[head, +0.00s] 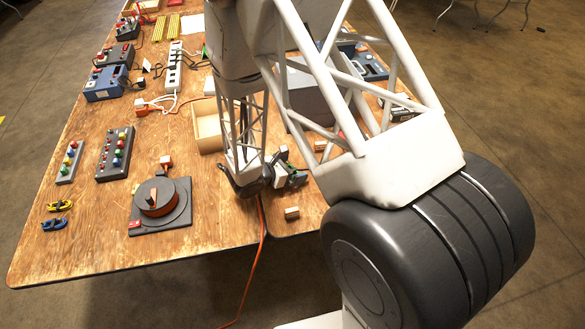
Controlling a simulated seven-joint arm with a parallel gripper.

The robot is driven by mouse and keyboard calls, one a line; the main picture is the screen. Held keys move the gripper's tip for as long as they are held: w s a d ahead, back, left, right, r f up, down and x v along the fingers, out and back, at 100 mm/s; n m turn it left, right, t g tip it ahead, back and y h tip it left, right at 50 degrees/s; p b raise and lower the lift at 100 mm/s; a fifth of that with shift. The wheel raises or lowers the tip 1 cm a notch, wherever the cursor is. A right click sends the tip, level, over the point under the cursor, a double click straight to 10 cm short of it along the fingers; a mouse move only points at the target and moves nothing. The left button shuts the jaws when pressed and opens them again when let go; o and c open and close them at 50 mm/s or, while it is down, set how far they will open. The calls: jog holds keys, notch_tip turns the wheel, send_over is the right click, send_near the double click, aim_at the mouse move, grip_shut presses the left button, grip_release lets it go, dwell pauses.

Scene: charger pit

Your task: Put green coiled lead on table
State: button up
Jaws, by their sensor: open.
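I cannot make out a green coiled lead in the head view; my arm hides part of the table. The wooden table (85,252) fills the left and middle of the view. My gripper (293,180) is low over the table near its front edge, right of the turntable-like grey base. It is open, and I see nothing clearly held in it. A small pale piece with a greenish edge shows at the gripper, too small to tell what it is.
A reel on a grey base (176,218), button panels (116,152) and small yellow and blue items (56,223) stand at the left front. A small wooden block (292,213) lies near the gripper. An orange cable (254,272) hangs over the front edge. An open wooden tray (206,138) lies behind.

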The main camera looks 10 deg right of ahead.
jog(key=shift+v, duration=5.85)
jog(key=shift+d+r, duration=0.1)
jog(key=s+d+r+m+g+y, duration=0.25)
jog(key=s+d+r+m, duration=0.2)
jog(key=r, duration=0.35)
jog(key=s+d+r+m+g+y, duration=0.2)
jog(key=s+d+r+m+g, duration=0.15)
jog(key=d+r+m, duration=0.35)
jog(key=s+r+m+t+y, duration=0.3)
jog(key=s+r+m+y, duration=0.5)
jog(key=s+r, duration=0.9)
jog(key=d+m, duration=0.1)
jog(key=m, duration=0.2)
jog(key=shift+s+t, duration=0.15)
jog(key=shift+t, duration=0.15)
